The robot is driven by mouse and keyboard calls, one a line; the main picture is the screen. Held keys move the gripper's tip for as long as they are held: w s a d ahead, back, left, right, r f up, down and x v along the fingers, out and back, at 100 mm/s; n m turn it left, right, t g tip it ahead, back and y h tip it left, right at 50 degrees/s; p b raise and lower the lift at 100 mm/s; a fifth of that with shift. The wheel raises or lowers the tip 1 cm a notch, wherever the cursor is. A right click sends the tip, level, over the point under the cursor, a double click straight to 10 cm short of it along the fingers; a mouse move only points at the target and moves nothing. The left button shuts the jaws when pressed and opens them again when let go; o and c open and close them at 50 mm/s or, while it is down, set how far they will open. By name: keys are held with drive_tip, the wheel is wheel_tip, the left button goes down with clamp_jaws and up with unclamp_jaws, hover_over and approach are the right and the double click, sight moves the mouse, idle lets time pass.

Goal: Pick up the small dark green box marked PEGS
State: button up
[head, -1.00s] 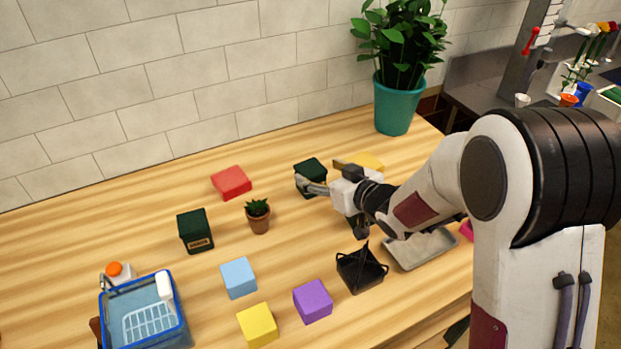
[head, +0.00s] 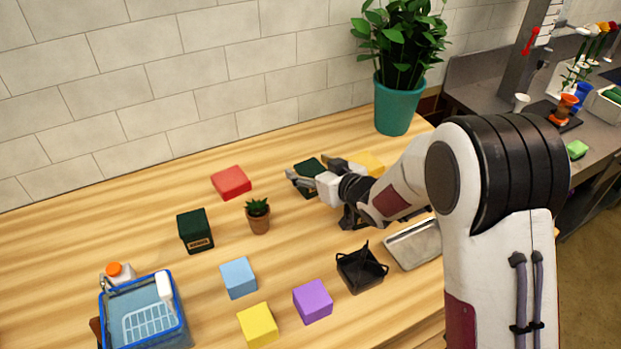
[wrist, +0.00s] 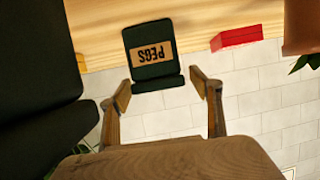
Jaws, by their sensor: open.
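The dark green PEGS box (wrist: 151,82) stands ahead of my fingertips in the wrist view, its tan label appearing upside down. In the head view the box (head: 309,168) is at the back of the table, partly covered by my gripper (head: 312,173). My gripper (wrist: 163,97) is open, a finger towards either side of the box. I cannot tell whether the fingers touch it. A similar dark green box (head: 195,231) with a tan label stands further left.
A large dark green form (wrist: 35,80), seemingly another box, fills the wrist view's left side close by. A red block (head: 231,182) and small potted succulent (head: 258,215) stand left of my gripper. A yellow block (head: 368,162) is behind it. A black basket (head: 361,268) is in front.

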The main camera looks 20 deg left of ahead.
sight(310, 167)
drive_tip(key=c, duration=1.3)
drive_tip(key=shift+o, duration=0.2)
drive_tip(key=shift+r, duration=0.1)
drive_tip(key=shift+r, duration=4.95)
